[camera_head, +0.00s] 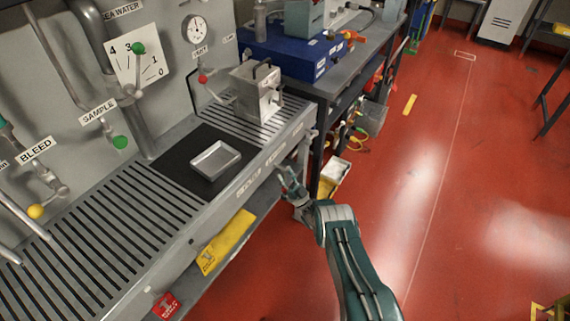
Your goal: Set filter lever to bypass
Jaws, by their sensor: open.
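I cannot read any label saying filter or bypass, so I cannot tell which part is the filter lever. Several levers show on the grey panel (60,70): a green-knobbed lever (138,49) over a dial plate numbered 0 to 4, a green knob (120,142) below the SAMPLE label, a yellow knob (36,211) below the BLEED label, and a red knob (203,78) below a gauge. A metal box (258,92) with a dark handle stands on the slatted bench. My gripper (289,180) is open beside the bench's front edge, apart from all levers.
A shallow metal tray (215,160) lies on a black mat (168,163) on the bench. A workbench with a blue case (295,55) stands behind. The red floor (460,190) at right is open.

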